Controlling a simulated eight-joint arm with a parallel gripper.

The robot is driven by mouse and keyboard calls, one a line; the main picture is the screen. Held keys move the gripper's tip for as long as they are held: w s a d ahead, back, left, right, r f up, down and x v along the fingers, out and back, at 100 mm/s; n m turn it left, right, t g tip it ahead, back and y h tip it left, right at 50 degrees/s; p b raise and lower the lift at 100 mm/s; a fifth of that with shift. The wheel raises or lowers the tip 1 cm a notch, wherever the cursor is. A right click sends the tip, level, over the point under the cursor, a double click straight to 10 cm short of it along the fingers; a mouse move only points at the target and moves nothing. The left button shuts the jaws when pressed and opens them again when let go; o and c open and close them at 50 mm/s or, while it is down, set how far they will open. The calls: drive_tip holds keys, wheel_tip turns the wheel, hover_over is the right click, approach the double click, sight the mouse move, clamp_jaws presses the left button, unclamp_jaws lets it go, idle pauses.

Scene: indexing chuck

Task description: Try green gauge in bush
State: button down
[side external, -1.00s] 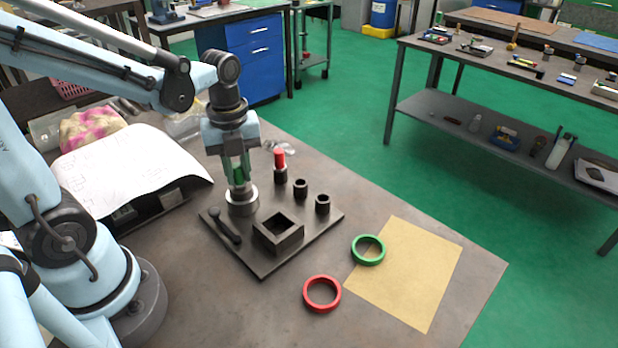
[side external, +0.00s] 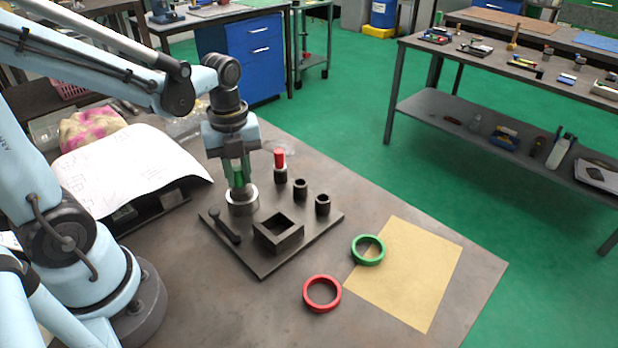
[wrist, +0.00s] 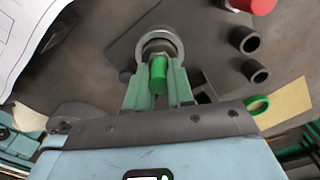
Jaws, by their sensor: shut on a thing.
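The green gauge (wrist: 158,74) is a green cylinder between the fingers of my gripper (wrist: 158,88), which is shut on it. It also shows in the side view (side external: 238,176), upright and partly hidden by the fingers. Directly below stands the metal bush in the chuck (side external: 242,202), a silver-rimmed cylinder on the dark plate; its ring also shows in the wrist view (wrist: 160,42). The gauge's lower end is at or just above the bush; I cannot tell whether it is inside. A red gauge (side external: 279,159) stands upright in a dark holder behind.
Two empty dark sockets (side external: 300,188) (side external: 322,204), a square open block (side external: 278,232) and a lever (side external: 224,226) are on the plate (side external: 262,268). A red ring (side external: 322,308) and a green ring (side external: 382,260) lie right, near a tan sheet (side external: 420,275).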

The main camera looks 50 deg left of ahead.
drive_tip(key=shift+r, duration=0.1)
drive_tip(key=shift+r, duration=3.45)
